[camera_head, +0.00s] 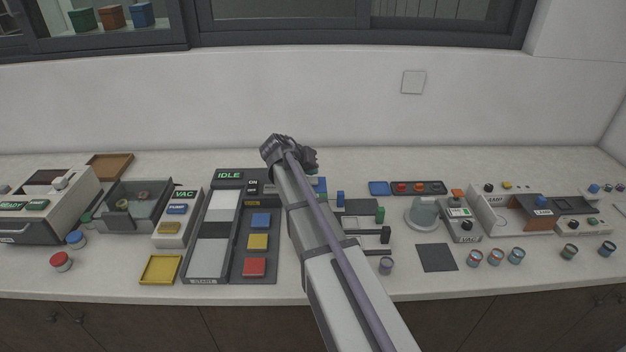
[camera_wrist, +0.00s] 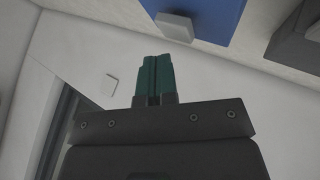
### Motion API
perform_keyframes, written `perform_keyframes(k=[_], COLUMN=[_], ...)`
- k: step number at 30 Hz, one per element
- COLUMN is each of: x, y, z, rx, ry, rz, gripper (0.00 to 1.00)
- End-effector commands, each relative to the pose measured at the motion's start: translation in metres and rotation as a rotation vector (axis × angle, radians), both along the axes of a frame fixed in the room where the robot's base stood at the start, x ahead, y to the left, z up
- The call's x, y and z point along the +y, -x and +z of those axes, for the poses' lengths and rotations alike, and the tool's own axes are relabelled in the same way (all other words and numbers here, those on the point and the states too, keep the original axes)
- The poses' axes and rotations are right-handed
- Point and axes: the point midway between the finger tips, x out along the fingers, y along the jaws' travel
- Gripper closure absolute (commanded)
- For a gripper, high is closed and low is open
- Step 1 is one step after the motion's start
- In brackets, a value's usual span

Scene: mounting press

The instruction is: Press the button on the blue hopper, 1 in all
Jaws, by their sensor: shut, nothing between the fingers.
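The blue hopper (camera_wrist: 208,14) shows at the top of the wrist view as a flat blue face. A pale grey button (camera_wrist: 175,27) sticks out from its lower left part. My gripper (camera_wrist: 153,62) has teal fingers closed together with nothing between them. Their tips appear just below and left of the button in the picture, with a visible gap. In the head view my arm's end is over the middle of the bench and hides most of what lies behind it. A small blue patch (camera_head: 320,185) beside the arm may be the hopper; its button cannot be made out there.
On the bench, a panel with blue, yellow and red pads (camera_head: 257,241) lies left of my arm. A glass dome (camera_head: 424,210) stands right.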

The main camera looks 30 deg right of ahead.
Motion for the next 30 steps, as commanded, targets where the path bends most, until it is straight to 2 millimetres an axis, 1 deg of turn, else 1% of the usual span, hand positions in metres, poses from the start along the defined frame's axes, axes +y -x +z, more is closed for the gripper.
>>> perform_keyframes(k=[15, 17, 30], x=[0.0, 0.0, 0.0], y=[0.0, 0.0, 0.0], z=[0.05, 0.052, 0.05], rx=[0.0, 0.0, 0.0], ry=[0.0, 0.0, 0.0], rz=[0.0, 0.0, 0.0], gripper=[1.0, 1.0, 1.0])
